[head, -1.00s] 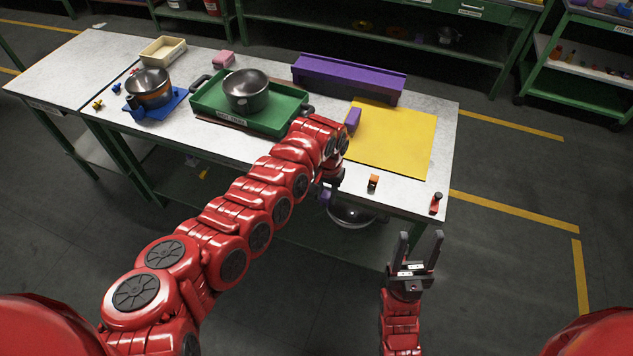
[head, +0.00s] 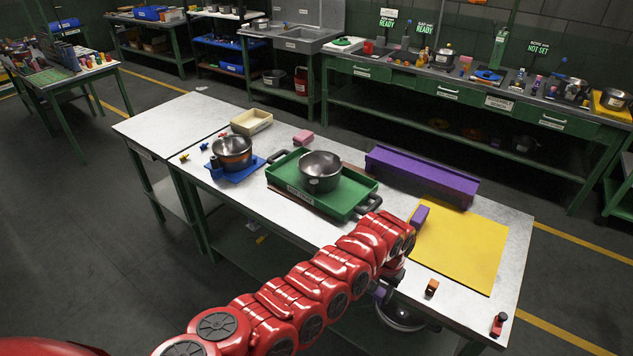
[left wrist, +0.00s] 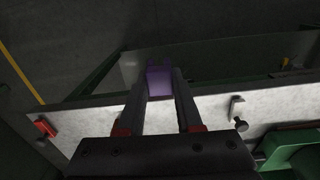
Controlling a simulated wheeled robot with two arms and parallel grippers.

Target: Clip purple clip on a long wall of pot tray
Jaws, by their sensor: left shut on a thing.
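The green pot tray (head: 282,184) with black handles lies on the table, a steel pot (head: 320,172) standing in it. Its near long wall faces me. My left gripper (head: 386,286) is at the table's front edge, right of the tray and apart from it, partly hidden by its own arm. It is shut on a purple clip (left wrist: 160,82), which shows between the fingers in the left wrist view. A second purple piece (head: 419,216) stands at the yellow mat's left edge. My right gripper is out of view.
A long purple trough (head: 423,176) stands behind the yellow mat (head: 458,250). A blue stand with another pot (head: 232,152), a cream box (head: 251,122) and a pink block (head: 303,138) are left. A small orange block (head: 431,287) and a red-black piece (head: 498,324) sit near the front edge.

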